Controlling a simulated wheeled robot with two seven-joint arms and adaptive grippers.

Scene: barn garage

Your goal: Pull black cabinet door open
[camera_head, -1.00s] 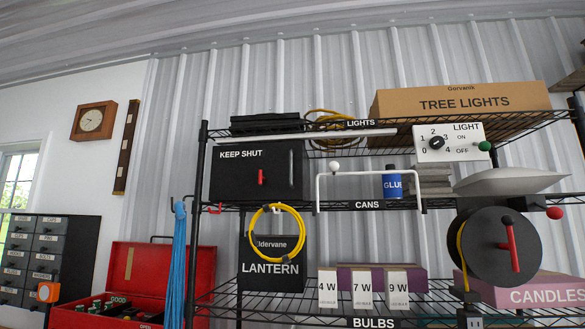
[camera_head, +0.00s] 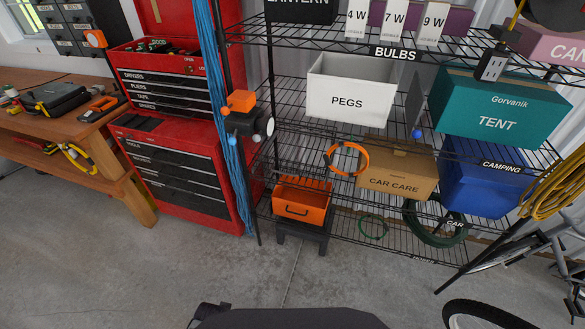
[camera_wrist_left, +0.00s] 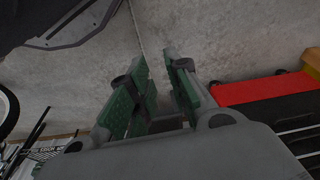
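The black cabinet marked KEEP SHUT is outside the current views; the head view now looks down at the lower shelves and floor. My left gripper (camera_wrist_left: 160,85) shows in the left wrist view, with two green-padded fingers apart and a gap between them. Nothing is held in it, and the concrete floor shows behind it. My left gripper does not show in the head view. My right gripper is in neither current view.
A black wire shelf rack holds a white PEGS bin (camera_head: 350,97), a teal TENT box (camera_head: 500,107) and a CAR CARE box (camera_head: 397,172). A red tool chest (camera_head: 170,165) and wooden workbench (camera_head: 75,133) stand left. The concrete floor (camera_head: 150,275) in front is clear.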

